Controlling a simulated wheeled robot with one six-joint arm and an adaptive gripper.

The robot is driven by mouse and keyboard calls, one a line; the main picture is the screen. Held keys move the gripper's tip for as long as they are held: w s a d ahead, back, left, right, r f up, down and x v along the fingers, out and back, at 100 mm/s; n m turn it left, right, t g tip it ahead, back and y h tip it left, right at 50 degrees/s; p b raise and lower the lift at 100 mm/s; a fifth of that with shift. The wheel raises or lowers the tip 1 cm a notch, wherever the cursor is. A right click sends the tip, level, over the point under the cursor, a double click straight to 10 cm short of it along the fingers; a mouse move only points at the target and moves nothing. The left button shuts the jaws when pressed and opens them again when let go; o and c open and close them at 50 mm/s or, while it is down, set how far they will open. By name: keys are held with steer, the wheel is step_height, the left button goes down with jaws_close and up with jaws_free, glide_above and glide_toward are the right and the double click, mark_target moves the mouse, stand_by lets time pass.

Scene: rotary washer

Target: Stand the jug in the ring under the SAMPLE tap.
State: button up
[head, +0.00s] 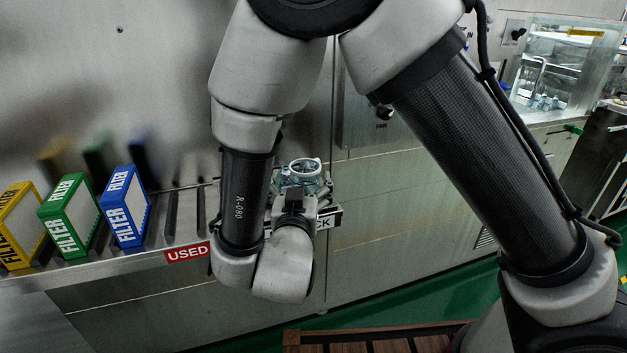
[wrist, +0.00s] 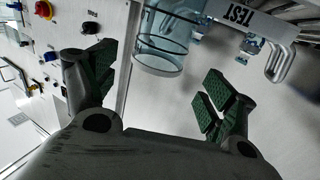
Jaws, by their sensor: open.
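A clear, bluish cylindrical vessel, seemingly the jug (wrist: 163,45), is at the top middle of the wrist view, beyond my fingers and partly cut off by the frame edge. In the head view a pale round rim on a glassy body, likely the same jug (head: 303,167), shows just behind my gripper (head: 298,196). In the wrist view my gripper (wrist: 160,75) is open and empty, its green-padded fingers wide apart. No contact with the vessel is visible. I cannot read a SAMPLE label in either view, and I cannot make out the ring.
Yellow (head: 22,225), green (head: 70,218) and blue (head: 124,208) filter boxes stand on the left shelf above a USED label (head: 187,252). A TEST sign (wrist: 242,17) appears upside down near metal fittings. A glass cabinet (head: 570,65) stands far right. A slatted wooden surface (head: 370,343) lies in front.

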mark_target(305, 166)
steer(key=w, duration=0.4)
steer(key=w+d, duration=0.1)
steer(key=w, duration=0.1)
steer(key=shift+w+r, duration=0.2)
steer(key=shift+w, duration=0.05)
steer(key=c, duration=1.3)
steer(key=shift+r, duration=0.15)
